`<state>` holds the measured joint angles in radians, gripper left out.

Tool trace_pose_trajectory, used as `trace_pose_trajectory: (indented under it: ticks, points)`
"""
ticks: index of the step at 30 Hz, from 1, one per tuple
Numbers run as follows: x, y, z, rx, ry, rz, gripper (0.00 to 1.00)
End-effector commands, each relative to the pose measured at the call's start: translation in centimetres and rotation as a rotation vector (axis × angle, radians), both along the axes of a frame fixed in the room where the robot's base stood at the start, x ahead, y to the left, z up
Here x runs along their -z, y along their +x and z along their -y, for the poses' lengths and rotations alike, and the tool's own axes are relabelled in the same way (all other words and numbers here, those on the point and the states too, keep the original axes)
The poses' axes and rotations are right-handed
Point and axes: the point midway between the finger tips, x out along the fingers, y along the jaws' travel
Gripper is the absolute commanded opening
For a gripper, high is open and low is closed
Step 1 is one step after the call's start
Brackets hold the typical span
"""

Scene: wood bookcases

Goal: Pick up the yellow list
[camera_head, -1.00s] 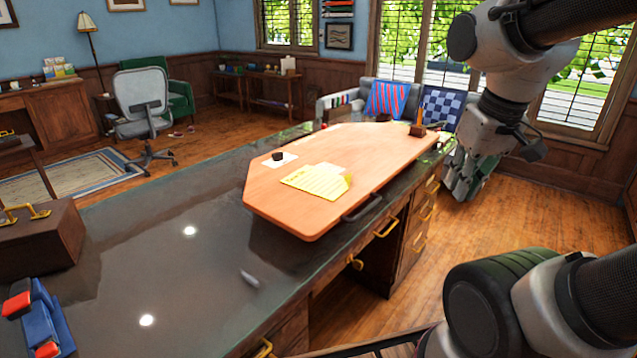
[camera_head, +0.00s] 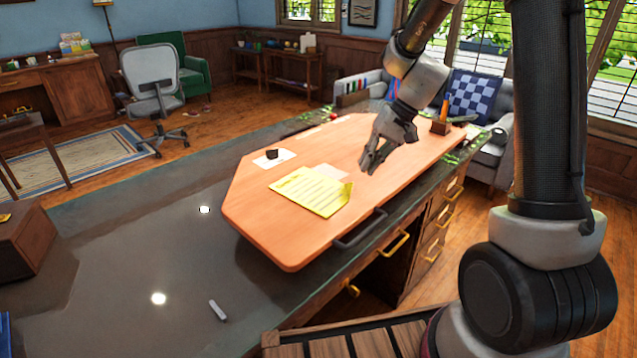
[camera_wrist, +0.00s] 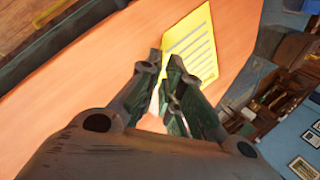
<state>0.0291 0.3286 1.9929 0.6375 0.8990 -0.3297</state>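The yellow list (camera_head: 308,192), a ruled yellow sheet with a raised right corner, lies on the orange-brown desk board (camera_head: 260,215). It also shows in the wrist view (camera_wrist: 198,48), just beyond the fingertips and partly hidden by them. My gripper (camera_head: 369,168) is above the board, to the right of and beyond the list in the head view. Its fingers point down toward the board. In the wrist view my gripper (camera_wrist: 167,58) has a narrow gap between its fingers, with nothing held in it.
A white paper with a dark object (camera_head: 272,154) lies behind the list. A pen holder (camera_head: 440,126) stands at the board's far right. A dark handle (camera_head: 360,230) lines the board's near edge. A small grey object (camera_head: 218,311) lies on the dark desktop, which is mostly clear.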

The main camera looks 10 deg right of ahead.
Motion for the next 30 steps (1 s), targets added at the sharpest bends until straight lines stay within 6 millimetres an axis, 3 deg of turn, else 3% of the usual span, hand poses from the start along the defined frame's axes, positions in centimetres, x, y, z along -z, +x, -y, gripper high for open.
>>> trace_pose_trajectory:
  ticks: [13, 21, 28, 30]
  points:
    - [3.3, 0.2, -1.7, -0.03, 0.002, 0.017, 0.08]
    - [6.8, 0.5, -3.4, -0.03, 0.002, 0.017, 0.08]
    - [7.1, 0.6, -3.6, -0.029, 0.001, 0.019, 0.08]
    - [7.1, 0.6, -3.6, -0.029, 0.001, 0.019, 0.0]
